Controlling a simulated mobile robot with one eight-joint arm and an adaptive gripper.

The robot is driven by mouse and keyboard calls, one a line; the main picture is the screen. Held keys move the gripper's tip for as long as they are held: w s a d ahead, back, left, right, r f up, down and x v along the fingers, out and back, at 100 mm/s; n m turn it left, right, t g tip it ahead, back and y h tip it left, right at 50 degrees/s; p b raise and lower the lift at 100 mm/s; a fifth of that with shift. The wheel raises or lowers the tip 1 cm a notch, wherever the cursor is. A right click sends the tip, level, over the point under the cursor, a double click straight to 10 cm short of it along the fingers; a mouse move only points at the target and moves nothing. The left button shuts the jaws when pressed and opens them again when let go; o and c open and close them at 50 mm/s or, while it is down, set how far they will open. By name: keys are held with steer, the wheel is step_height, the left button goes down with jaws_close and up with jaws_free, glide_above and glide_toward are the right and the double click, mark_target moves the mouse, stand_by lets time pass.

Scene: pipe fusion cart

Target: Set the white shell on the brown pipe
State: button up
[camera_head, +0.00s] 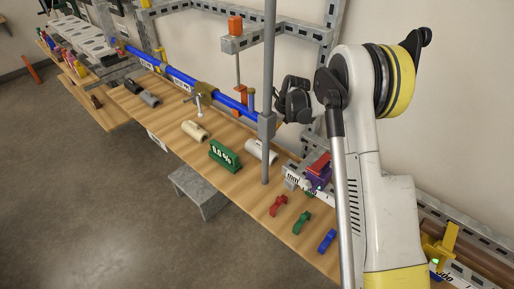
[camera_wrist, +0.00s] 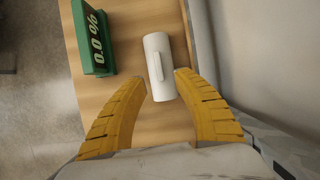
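The white shell (camera_wrist: 158,60) lies on the wooden bench; in the head view it shows (camera_head: 261,151) partly behind the grey post, beside the green block. My gripper (camera_wrist: 161,77) is open above it, with its yellow fingers on either side of the shell's near end. The fingers look empty. I cannot tell the remaining height between fingers and shell.
A green block marked 0.0 % (camera_head: 224,155) stands left of the shell. A cream shell (camera_head: 194,131) and a grey one (camera_head: 149,98) lie further left. A vertical grey post (camera_head: 268,80) stands close by. Red (camera_head: 278,205), green (camera_head: 302,222) and blue (camera_head: 327,240) pieces lie in front.

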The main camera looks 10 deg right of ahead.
mark_target(254, 147)
steer(key=b+x, duration=0.3)
steer(key=x, duration=0.7)
steer(key=shift+s+b, duration=0.2)
steer(key=shift+b, duration=0.2)
steer(key=shift+r, duration=0.1)
jaws_close()
